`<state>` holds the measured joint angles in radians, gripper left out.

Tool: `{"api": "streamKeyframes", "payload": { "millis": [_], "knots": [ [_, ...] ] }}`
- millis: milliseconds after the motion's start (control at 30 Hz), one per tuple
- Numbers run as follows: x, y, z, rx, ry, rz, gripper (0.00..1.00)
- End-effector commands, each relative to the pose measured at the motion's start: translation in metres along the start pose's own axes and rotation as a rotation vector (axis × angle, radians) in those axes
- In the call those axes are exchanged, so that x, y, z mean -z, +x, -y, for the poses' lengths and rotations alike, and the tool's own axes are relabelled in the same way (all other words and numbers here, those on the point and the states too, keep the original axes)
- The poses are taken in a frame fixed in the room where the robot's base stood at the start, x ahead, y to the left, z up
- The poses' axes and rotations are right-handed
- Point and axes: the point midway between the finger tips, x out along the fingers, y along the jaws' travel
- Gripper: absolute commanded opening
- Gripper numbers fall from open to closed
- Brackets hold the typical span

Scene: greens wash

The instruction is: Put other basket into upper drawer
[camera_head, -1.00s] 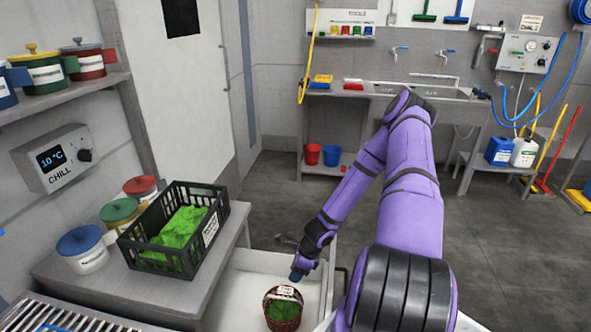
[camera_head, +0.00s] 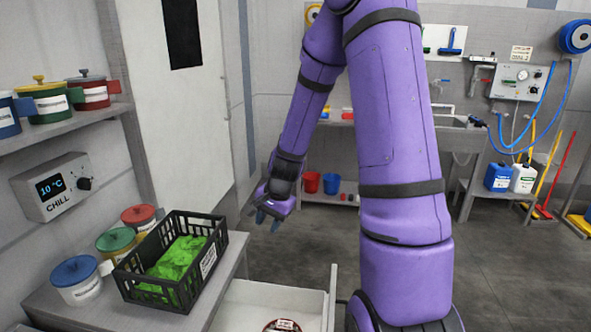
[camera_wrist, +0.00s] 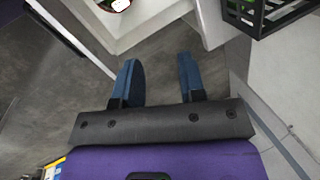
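A small reddish-brown basket (camera_head: 283,325) sits in the open white drawer (camera_head: 262,294), cut off by the bottom edge of the head view. A sliver of it shows at the top of the wrist view (camera_wrist: 120,5). A black crate (camera_head: 216,262) holding green leaves (camera_head: 175,264) stands on the grey counter (camera_head: 75,314) left of the drawer; its corner shows in the wrist view (camera_wrist: 262,18). My gripper (camera_head: 262,218) is raised beyond the drawer and right of the crate. In the wrist view its two blue fingers (camera_wrist: 161,82) are apart with nothing between them.
Blue, green and red lidded tubs (camera_head: 116,242) line the wall behind the crate. A shelf (camera_head: 70,131) with more tubs and a chill control box (camera_head: 55,187) are on the left wall. Open floor (camera_head: 285,250) lies beyond the drawer.

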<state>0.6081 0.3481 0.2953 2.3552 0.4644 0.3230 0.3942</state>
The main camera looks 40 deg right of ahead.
Motion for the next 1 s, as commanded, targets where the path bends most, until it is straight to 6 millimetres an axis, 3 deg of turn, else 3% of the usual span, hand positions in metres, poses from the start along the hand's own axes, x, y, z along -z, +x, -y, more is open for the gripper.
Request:
{"api": "streamKeyframes", "payload": {
  "millis": [33,200,467,667,1000],
  "knots": [
    [-0.010,-0.018,0.007,0.003,-0.064,-0.018,0.37],
    [-0.043,-0.070,0.017,-0.002,-0.269,-0.057,0.37],
    [-0.099,-0.144,0.015,-0.011,-0.562,-0.122,0.37],
    [-0.140,-0.196,-0.003,-0.015,-0.768,-0.175,0.37],
    [-0.195,-0.264,-0.056,-0.016,-1.074,-0.266,0.37]
  ]
}}
